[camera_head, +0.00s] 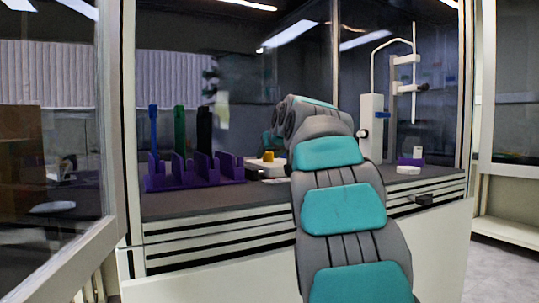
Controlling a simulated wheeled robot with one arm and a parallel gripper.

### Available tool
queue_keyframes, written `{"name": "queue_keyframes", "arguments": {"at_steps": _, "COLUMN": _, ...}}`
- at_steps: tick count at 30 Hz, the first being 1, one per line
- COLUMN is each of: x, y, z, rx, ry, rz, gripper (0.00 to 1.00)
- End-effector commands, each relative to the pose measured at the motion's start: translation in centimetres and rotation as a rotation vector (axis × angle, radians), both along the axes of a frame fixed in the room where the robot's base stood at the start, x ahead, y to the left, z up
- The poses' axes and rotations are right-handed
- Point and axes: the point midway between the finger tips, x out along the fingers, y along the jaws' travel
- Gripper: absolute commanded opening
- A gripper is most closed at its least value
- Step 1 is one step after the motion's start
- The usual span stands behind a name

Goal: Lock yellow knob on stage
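A small yellow knob (268,157) shows near the middle of the bench. It sits on a low white stage (262,167), partly hidden behind my arm. My grey and teal arm rises from the bottom of the picture and bends away over the bench, just right of the knob. My gripper is hidden behind the arm, so neither its fingers nor anything in them can be seen. Whether the knob is being touched cannot be told.
A purple rack (195,172) holding blue, green and black upright tools stands left on the grey bench (215,202). A white freeze dryer apparatus (371,127) stands right. A small white disc (408,170) lies near it. Glass panels and frame posts enclose the bench.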

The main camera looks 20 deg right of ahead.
Motion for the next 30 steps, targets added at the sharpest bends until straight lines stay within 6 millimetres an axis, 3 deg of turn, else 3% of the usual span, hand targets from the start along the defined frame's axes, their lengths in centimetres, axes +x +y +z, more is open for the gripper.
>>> {"name": "queue_keyframes", "arguments": {"at_steps": 5, "x": 0.0, "y": 0.0, "z": 0.0, "rx": 0.000, "ry": 0.000, "rz": 0.000, "gripper": 0.69}}
{"name": "queue_keyframes", "arguments": {"at_steps": 17, "x": -0.7, "y": 0.1, "z": 0.3, "rx": 0.000, "ry": -0.001, "rz": 0.000, "gripper": 0.69}}
{"name": "queue_keyframes", "arguments": {"at_steps": 30, "x": -6.3, "y": 1.2, "z": 2.6, "rx": 0.001, "ry": -0.002, "rz": 0.001, "gripper": 0.69}}
